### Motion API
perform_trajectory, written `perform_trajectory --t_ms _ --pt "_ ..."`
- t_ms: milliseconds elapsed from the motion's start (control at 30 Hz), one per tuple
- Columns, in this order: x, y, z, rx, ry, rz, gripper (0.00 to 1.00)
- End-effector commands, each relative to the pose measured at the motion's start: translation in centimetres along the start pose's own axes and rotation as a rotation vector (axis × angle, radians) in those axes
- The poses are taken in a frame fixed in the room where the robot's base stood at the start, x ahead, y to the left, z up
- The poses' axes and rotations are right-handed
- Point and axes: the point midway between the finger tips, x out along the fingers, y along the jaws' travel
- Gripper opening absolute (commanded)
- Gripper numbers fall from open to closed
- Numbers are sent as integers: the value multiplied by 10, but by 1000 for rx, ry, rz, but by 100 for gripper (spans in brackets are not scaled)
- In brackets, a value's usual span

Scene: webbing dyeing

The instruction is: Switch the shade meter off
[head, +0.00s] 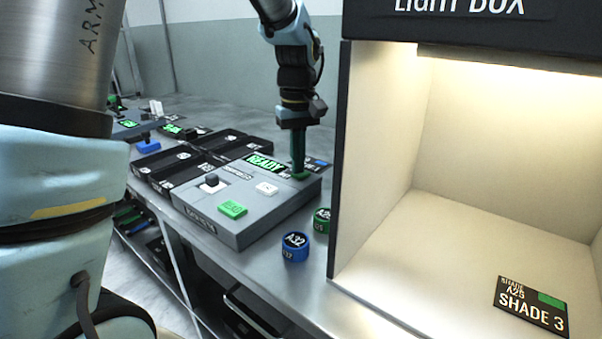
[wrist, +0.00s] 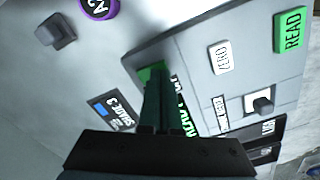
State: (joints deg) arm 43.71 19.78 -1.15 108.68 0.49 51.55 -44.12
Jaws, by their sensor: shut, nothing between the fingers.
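The shade meter (head: 238,213) is a grey box on the bench, left of the light box in the head view. Its lit green display (head: 264,163) reads READY. A black switch knob (head: 212,180) on a white plate sits at its left; it also shows in the wrist view (wrist: 263,103). A green READ button (head: 232,209) and a white ZERO button (head: 267,188) are on its top. My gripper (head: 299,174) is shut and empty, pointing down at a green patch at the meter's right end, away from the switch. In the wrist view, its fingers (wrist: 157,85) partly hide the display.
The light box (head: 350,150) stands close on the right, with a SHADE 3 card (head: 531,307) inside. A blue-capped A32 pot (head: 295,247) and a green-capped pot (head: 322,221) stand between it and the meter. Black trays (head: 165,160) lie behind the meter.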

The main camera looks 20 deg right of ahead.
Motion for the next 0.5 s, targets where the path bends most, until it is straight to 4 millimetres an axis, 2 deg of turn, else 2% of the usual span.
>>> perform_trajectory --t_ms 500 --pt "7 0 0 0 0 0 0"
